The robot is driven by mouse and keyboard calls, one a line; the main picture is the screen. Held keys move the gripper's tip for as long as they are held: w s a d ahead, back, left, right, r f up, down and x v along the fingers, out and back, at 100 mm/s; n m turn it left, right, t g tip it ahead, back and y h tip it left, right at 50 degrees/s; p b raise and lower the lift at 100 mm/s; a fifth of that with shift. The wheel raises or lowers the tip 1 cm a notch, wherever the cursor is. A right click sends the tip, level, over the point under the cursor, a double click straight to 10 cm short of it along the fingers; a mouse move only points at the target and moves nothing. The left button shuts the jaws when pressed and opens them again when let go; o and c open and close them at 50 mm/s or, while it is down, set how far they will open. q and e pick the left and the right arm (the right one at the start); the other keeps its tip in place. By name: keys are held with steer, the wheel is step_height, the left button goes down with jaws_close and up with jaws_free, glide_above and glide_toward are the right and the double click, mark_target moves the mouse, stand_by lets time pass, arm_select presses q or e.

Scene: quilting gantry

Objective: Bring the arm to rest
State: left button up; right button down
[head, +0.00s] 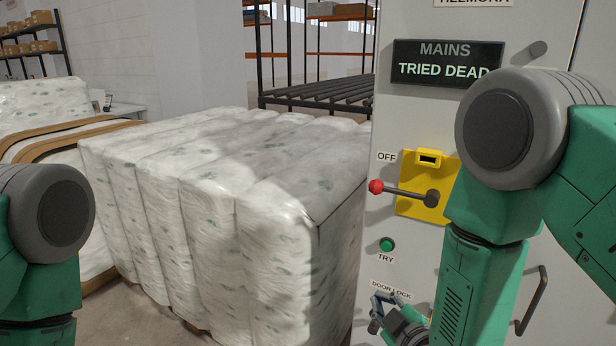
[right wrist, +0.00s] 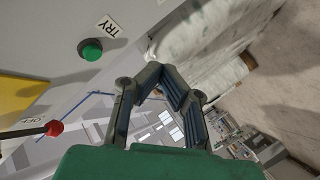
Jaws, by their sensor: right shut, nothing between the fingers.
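My right arm comes in from the right in the head view, with its green forearm hanging down in front of the grey cabinet (head: 540,20). My right gripper (head: 379,310) is low by the DOOR LOCK label, shut and empty. In the right wrist view its fingers (right wrist: 164,74) come together with nothing between them. It is below the green TRY button (head: 387,244) in the head view, apart from it; the button also shows in the right wrist view (right wrist: 92,50). My left arm shows only at the left edge; its gripper is out of view.
A red-knobbed lever (head: 405,192) on a yellow plate (head: 414,209) points left, below the OFF label. The display (head: 447,62) reads MAINS TRIED DEAD. A cabinet handle (head: 532,300) is at lower right. Large white wrapped bales (head: 200,200) stand left of the cabinet.

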steer(key=s+d+f+m+g+h+b, duration=0.1)
steer(key=s+d+f+m+g+b, duration=0.15)
steer(key=s+f, duration=0.45)
steer(key=s+d+f+m+g+h+b, duration=0.1)
steer(key=s+d+f+m+g, duration=0.25)
steer(key=f, duration=0.65)
steer(key=s+d+f+m+g+b, duration=0.1)
steer(key=s+f+g, duration=0.3)
steer(key=s, duration=0.7)
steer(key=s+d+f+m+g+b, duration=0.1)
steer(key=s+d+f+m+g, duration=0.2)
steer(key=s, duration=0.7)
steer(key=shift+s+d+f+g+h+b, duration=0.4)
steer(key=shift+f+g, duration=0.2)
steer(key=shift+f, duration=0.25)
